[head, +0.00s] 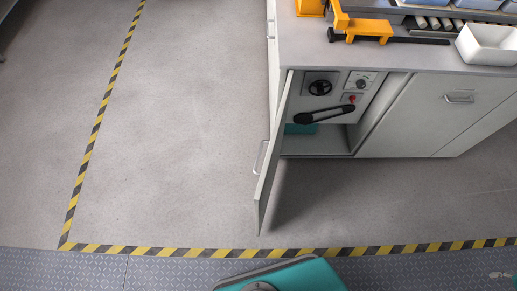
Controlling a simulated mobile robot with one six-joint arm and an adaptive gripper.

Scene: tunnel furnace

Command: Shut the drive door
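The drive door (269,160) is a pale grey panel on the left of the white cabinet (400,140). It stands wide open, swung out toward me and seen nearly edge-on, joined at the left side of the opening. Its silver bar handle (260,157) is on the left-hand face. The opening shows a control panel (338,93) with a black handwheel (320,88), a dial (361,84), a red button (352,98) and a black belt or link (324,115). A teal item (300,129) lies low inside, partly hidden by the door. My gripper is not in view.
A second closed door with a handle (459,98) is to the right. The cabinet top holds a yellow-orange fixture (363,27), rollers (433,22) and a white bin (487,44). Yellow-black floor tape (200,251) runs in front. The floor (180,140) left of the door is clear.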

